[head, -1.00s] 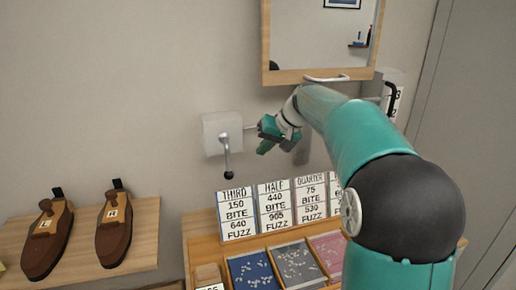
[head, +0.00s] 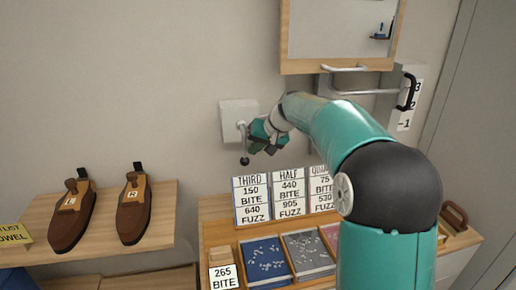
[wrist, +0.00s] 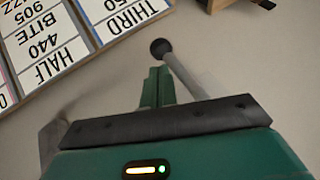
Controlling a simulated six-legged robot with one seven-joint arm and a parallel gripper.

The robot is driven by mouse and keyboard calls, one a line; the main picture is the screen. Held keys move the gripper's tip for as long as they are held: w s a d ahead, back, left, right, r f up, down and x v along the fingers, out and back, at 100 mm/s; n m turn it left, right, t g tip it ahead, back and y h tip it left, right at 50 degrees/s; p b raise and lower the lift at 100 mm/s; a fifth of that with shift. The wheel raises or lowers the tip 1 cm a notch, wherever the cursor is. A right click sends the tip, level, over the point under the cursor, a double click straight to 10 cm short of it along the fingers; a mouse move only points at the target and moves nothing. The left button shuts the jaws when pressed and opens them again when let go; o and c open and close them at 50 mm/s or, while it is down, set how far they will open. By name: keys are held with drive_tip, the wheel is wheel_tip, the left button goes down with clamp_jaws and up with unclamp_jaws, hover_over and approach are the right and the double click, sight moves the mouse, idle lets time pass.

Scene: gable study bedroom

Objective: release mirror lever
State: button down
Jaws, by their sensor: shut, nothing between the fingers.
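A white wall box (head: 231,112) carries a pale lever (head: 241,135) hanging down with a black ball end (head: 245,161). In the wrist view the lever rod (wrist: 186,76) slants up-left to its black ball (wrist: 160,48), just right of my fingers. My gripper (head: 257,141) is shut and empty, close beside the lever on its right; its fingers (wrist: 157,86) show together in the wrist view. Whether they touch the rod I cannot tell. The wood-framed mirror (head: 338,28) hangs above right, with a pale handle (head: 345,69) at its lower edge.
A black handle (head: 411,92) sits by a numbered plate on the right wall. Below are price cards (head: 289,193) and a wooden tray (head: 228,236) with coloured compartments. A shelf (head: 160,225) at left holds two brown shoe-shaped items (head: 133,208). The wall left of the box is clear.

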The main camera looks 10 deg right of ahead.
drive_tip(key=shift+a+f+y, duration=0.1)
drive_tip(key=shift+a+y, duration=0.05)
drive_tip(key=shift+y, duration=0.15)
idle(0.4)
drive_tip(key=shift+a+f+y, duration=0.1)
drive_tip(key=shift+a+y, duration=0.1)
drive_tip(key=shift+y, duration=0.3)
drive_tip(key=a+r+m+t+y, duration=0.2)
drive_tip(key=a+m+t+y, duration=0.3)
drive_tip(key=y, duration=0.7)
drive_tip(key=shift+a+r+m+y, duration=0.15)
drive_tip(key=shift+a+m+y, duration=0.15)
drive_tip(key=shift+a+m, duration=0.6)
drive_tip(key=shift+a, duration=0.3)
